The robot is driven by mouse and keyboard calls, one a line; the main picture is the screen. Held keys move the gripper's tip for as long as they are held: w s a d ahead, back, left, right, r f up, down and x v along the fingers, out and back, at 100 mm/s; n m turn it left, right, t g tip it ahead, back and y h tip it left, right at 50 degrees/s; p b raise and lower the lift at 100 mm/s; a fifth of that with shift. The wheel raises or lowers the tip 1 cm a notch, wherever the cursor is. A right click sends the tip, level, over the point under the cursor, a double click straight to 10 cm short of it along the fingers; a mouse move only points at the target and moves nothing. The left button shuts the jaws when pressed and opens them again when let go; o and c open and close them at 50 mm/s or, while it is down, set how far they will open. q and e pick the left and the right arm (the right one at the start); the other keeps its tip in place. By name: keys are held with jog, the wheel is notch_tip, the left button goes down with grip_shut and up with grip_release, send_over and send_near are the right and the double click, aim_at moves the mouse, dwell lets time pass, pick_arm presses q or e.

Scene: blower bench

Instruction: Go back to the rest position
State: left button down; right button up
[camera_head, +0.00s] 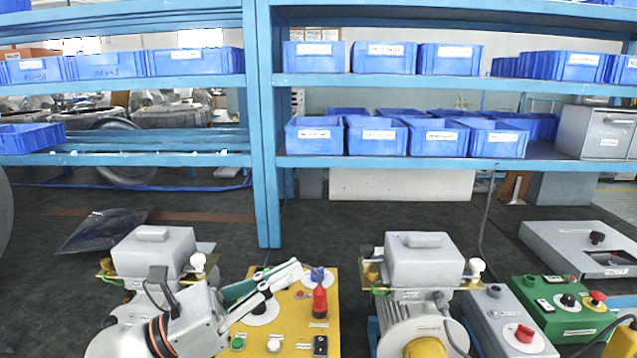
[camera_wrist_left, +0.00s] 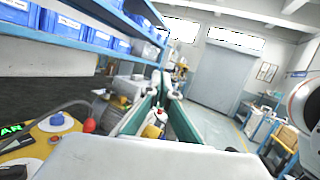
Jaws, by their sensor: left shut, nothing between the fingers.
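My left gripper (camera_head: 290,273) comes in from the lower left in the head view, over the yellow control box (camera_head: 262,333). Its fingers point to the upper right and are closed, with nothing between them. In the left wrist view the fingers (camera_wrist_left: 163,88) reach ahead, with the bench behind them. The red knob (camera_head: 319,300) on the yellow box stands just right of and below the fingers. I cannot tell how far above the box the gripper is. My right gripper is in neither view.
One blower unit (camera_head: 152,252) stands left of the yellow box, partly behind my left arm. Another blower (camera_head: 424,260) stands to the right. Grey (camera_head: 507,330) and green (camera_head: 562,312) control boxes lie further right. A blue shelf (camera_head: 262,120) with blue bins rises behind.

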pick_arm(q)
jog(key=w+a+f+n+t+y, duration=0.1)
jog(key=w+a+n+t+y, duration=0.3)
jog(key=a+n+t+y, duration=1.35)
jog(key=s+a+f+n+g+y, duration=0.25)
jog(key=a+f+n+g, duration=0.25)
jog(key=f+n, duration=0.4)
jog(key=s+a+f+n+g+y, duration=0.2)
jog(key=a+f+n+g+y, duration=0.15)
jog(key=f+n+g, duration=0.4)
jog(key=s+a+f+n+g, duration=0.3)
jog(key=s+f+g, duration=0.1)
jog(key=s+f, duration=0.45)
jog(key=s+a+f+n+g, duration=0.2)
jog(key=s+f+n+g, duration=0.1)
jog(key=s+f, duration=0.6)
jog(key=w+d+f+n+t+h, duration=0.2)
jog(key=d+f+h, duration=0.5)
jog(key=d+f, duration=0.7)
jog(key=shift+w+d+f+n+t, duration=0.15)
jog(key=shift+w+d+n+t, duration=0.3)
jog(key=shift+d+t, duration=0.4)
